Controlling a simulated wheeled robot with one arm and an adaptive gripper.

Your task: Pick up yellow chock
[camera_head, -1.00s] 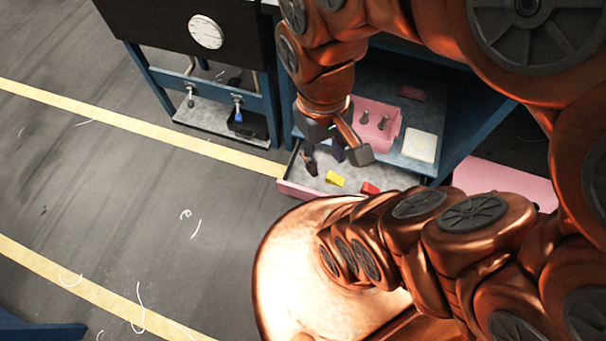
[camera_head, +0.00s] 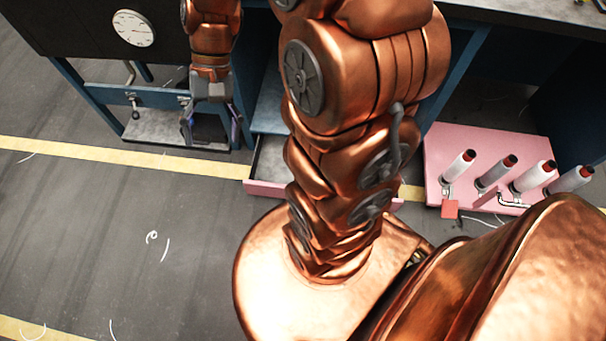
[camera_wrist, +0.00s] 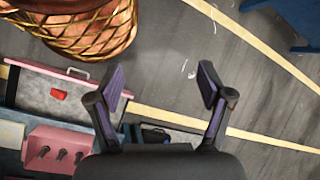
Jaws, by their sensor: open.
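I cannot make out the yellow chock in either current view. The open drawer (camera_head: 268,160) is mostly covered by my arm in the head view, and its visible left end looks bare. In the wrist view the drawer (camera_wrist: 30,88) lies left of my gripper, with a red chock (camera_wrist: 58,94) inside; my left-hand finger covers part of its right side. My gripper (camera_head: 212,128) is open, left of the drawer in the head view. In the wrist view my gripper (camera_wrist: 160,82) has its fingers spread, with only floor visible between the tips.
A pink plate with several spools (camera_head: 435,165) stands right of my arm. A pink bin with dark pegs (camera_wrist: 50,140) is beside the drawer. A dark tray (camera_wrist: 152,134) shows behind my gripper. The floor left of the drawer is largely clear.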

